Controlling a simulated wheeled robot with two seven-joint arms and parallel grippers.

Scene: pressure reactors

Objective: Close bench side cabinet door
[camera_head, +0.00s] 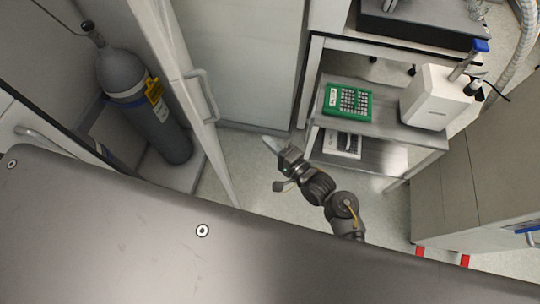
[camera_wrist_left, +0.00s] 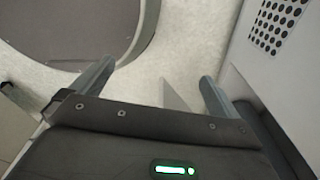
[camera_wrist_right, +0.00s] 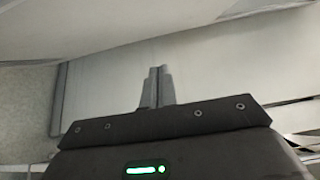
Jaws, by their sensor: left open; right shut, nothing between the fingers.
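The pale cabinet door (camera_head: 178,70) stands open in the head view, seen nearly edge-on, with a bar handle (camera_head: 205,95) on its right face. The cabinet space left of it holds a grey gas cylinder (camera_head: 148,108). My right gripper (camera_head: 271,145) is right of the door, apart from the handle, with its tip near the base of a pale panel. In the right wrist view it (camera_wrist_right: 157,88) is shut and empty, facing pale flat surfaces. My left gripper (camera_wrist_left: 153,88) is open and empty in the left wrist view; the head view does not show it.
A metal shelf cart (camera_head: 388,125) stands at the right with a green rack (camera_head: 347,102) and a white device (camera_head: 437,97). In the left wrist view a perforated pale panel (camera_wrist_left: 290,70) is close on the right.

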